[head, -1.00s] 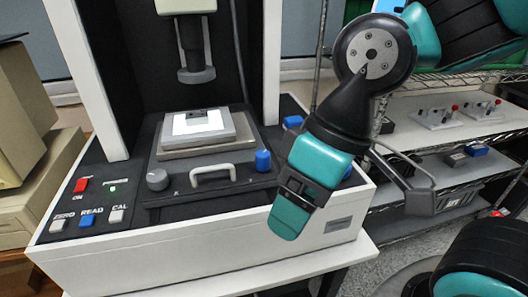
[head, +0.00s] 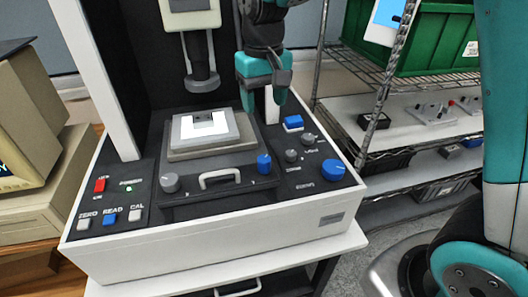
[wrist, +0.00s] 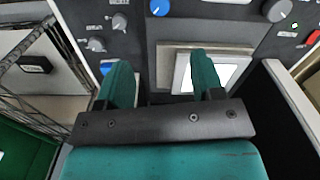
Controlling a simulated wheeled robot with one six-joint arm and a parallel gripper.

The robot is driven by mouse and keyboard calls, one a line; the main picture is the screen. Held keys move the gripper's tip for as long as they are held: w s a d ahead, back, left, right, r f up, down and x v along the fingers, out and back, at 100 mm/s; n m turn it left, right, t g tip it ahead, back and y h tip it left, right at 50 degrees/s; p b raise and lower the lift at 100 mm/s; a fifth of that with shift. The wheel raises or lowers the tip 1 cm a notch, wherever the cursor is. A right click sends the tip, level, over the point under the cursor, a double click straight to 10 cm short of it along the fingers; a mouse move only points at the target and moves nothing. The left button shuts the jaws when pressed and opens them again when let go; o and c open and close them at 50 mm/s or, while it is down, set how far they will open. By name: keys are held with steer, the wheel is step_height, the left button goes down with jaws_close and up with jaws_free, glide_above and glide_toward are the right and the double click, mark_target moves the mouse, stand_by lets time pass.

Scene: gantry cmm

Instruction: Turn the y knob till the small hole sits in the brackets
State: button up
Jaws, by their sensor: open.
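My gripper (head: 263,92) is open and empty, pointing down above the right rear of the machine's deck. In the wrist view, its two teal fingers (wrist: 160,80) stand apart with the stage edge behind them. A blue knob (head: 264,163) and a grey knob (head: 170,182) flank the handle on the stage front. They also show in the wrist view, blue (wrist: 159,8) and grey (wrist: 275,10). I cannot read which is marked y. The stage carries a white plate (head: 216,125) with a small grey part (head: 203,123). The hole and brackets cannot be made out.
A probe column (head: 202,80) hangs over the stage. The right panel holds grey knobs (head: 291,155), a large blue knob (head: 333,169) and a blue switch (head: 293,122). A wire shelf (head: 430,85) stands right; a beige monitor (head: 35,125) is left.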

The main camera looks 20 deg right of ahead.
mark_target(263, 158)
step_height(263, 158, down, 17)
steer(key=shift+r+p, duration=0.1)
steer(key=shift+p, duration=0.85)
steer(key=shift+c, duration=0.4)
steer(key=c, duration=0.8)
steer(key=shift+c, duration=0.2)
steer(key=shift+n, duration=0.3)
steer(key=n, duration=1.1)
steer(key=shift+a, duration=0.1)
